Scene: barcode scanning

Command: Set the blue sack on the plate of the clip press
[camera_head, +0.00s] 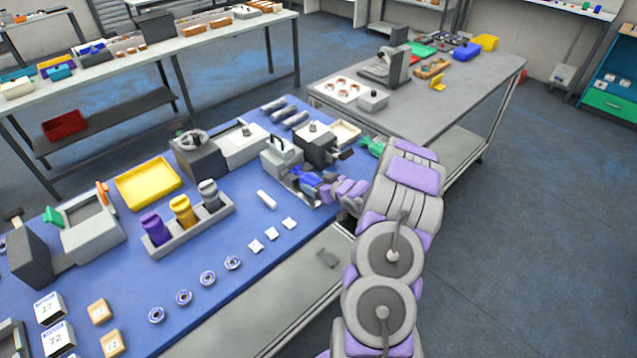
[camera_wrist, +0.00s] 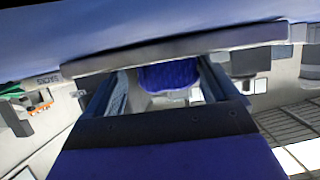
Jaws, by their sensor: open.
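The clip press (camera_head: 280,157) is a grey machine with a handle near the back right of the blue-topped bench. Its low plate (camera_head: 302,197) reaches forward to the right. My gripper (camera_head: 312,181) is low at this plate, coming in from the right. A small blue shape there is probably the blue sack, though it is hard to part from my fingers. In the wrist view the textured blue sack (camera_wrist: 168,75) shows between the fingers of my open gripper (camera_wrist: 165,85). Its lower part is hidden, and I cannot tell whether it touches the plate.
A dark-and-grey machine (camera_head: 316,143) stands close behind the press. A rack with several jars (camera_head: 187,222) and a yellow tray (camera_head: 147,183) stand farther left. A grey table (camera_head: 440,98) with other tools stands behind.

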